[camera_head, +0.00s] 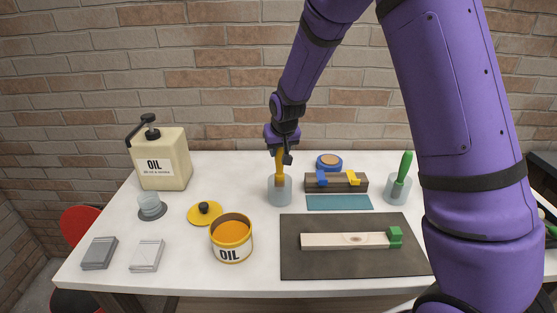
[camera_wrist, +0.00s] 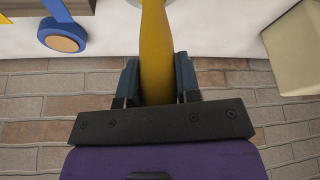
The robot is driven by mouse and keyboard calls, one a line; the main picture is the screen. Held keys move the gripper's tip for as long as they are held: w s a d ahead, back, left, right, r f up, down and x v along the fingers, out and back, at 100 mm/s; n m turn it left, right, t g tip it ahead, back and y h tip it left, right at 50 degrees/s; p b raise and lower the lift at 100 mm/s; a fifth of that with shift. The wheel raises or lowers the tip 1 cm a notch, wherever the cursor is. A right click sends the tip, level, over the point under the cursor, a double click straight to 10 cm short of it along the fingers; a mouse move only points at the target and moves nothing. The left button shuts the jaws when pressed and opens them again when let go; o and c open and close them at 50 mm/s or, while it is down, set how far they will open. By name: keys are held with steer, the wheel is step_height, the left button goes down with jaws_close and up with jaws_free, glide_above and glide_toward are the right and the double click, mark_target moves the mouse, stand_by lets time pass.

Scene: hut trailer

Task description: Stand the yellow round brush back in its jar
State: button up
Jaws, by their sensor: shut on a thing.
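The yellow round brush (camera_head: 280,168) is upright, its handle held by my gripper (camera_head: 281,155). In the head view its lower part is inside or directly behind the clear jar (camera_head: 279,190); I cannot tell whether it rests on the bottom. In the wrist view my gripper (camera_wrist: 160,82) is shut on the yellow handle (camera_wrist: 155,45), which runs up between the fingers. A bit of a pale round rim shows at the top edge there, mostly hidden by the handle.
A second jar (camera_head: 397,190) with a green brush (camera_head: 402,170) stands right. A wooden block with blue and yellow clamps (camera_head: 352,187) is close right of the yellow brush's jar. An open oil tin (camera_head: 231,240) stands in front left. The brick wall (camera_head: 230,80) is behind.

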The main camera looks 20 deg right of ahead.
mark_target(279, 158)
steer(key=shift+f, duration=1.7)
steer(key=o, duration=0.9)
steer(key=shift+f, duration=0.15)
steer(key=shift+o, duration=0.2)
steer(key=v, duration=1.2)
steer(key=shift+r, duration=0.25)
steer(key=s+d+r, duration=0.3)
steer(key=s+r, duration=0.5)
steer(key=s, duration=0.4)
steer(key=s+d+r, duration=0.3)
steer(key=s+r, duration=0.5)
steer(key=s, duration=1.3)
steer(key=shift+s+d+t, duration=0.3)
steer(key=shift+d, duration=0.15)
